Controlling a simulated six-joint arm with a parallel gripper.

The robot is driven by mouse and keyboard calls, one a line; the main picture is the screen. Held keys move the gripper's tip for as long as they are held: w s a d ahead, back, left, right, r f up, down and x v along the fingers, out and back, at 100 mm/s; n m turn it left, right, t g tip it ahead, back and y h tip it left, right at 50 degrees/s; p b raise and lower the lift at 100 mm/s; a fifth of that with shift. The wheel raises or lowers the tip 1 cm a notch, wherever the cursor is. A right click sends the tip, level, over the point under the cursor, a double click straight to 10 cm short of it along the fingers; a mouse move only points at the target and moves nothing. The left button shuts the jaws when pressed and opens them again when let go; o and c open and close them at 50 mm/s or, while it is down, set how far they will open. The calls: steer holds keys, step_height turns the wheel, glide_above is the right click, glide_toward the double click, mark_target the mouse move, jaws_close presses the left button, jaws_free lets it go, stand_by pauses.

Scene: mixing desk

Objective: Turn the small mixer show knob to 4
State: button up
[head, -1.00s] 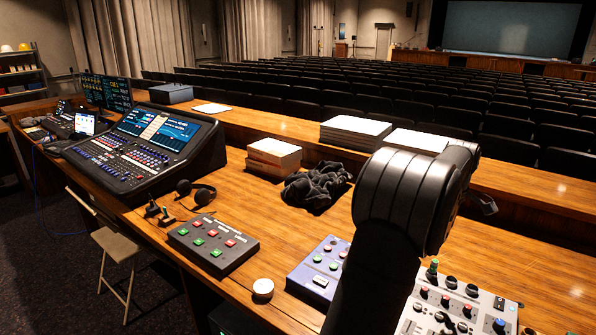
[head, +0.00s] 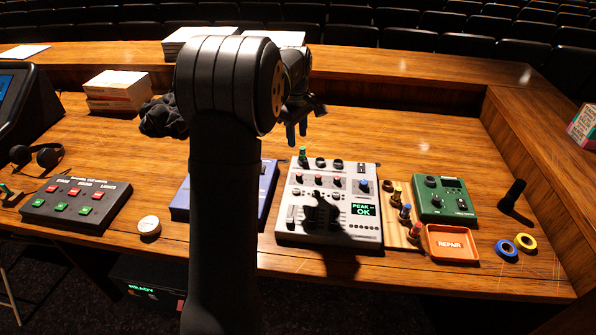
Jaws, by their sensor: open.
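The small mixer (head: 342,228) is a pale grey box on the desk in the head view, right of my arm. It has several dark, red and blue knobs and a green-lit display (head: 361,209) reading PEAK OK. A green-topped part (head: 302,156) stands at its back left. I cannot tell which knob is the show knob, and its setting is too small to read. My gripper (head: 297,132) is open and empty, fingers pointing down, above and behind the mixer's back left edge. A dark arm shadow falls on the mixer's front.
A blue-violet box (head: 267,188) lies left of the mixer, partly hidden by my arm. To the right are a green box (head: 452,213), an orange REPAIR tray (head: 432,231), tape rolls (head: 507,250) and a dark upright object (head: 513,195). A red-and-green button box (head: 95,207) lies left.

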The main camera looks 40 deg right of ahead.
mark_target(299, 174)
steer(key=f, duration=1.4)
steer(key=shift+w+d+f, duration=0.1)
steer(key=shift+d+f, duration=0.2)
steer(key=shift+f, duration=0.1)
jaws_close()
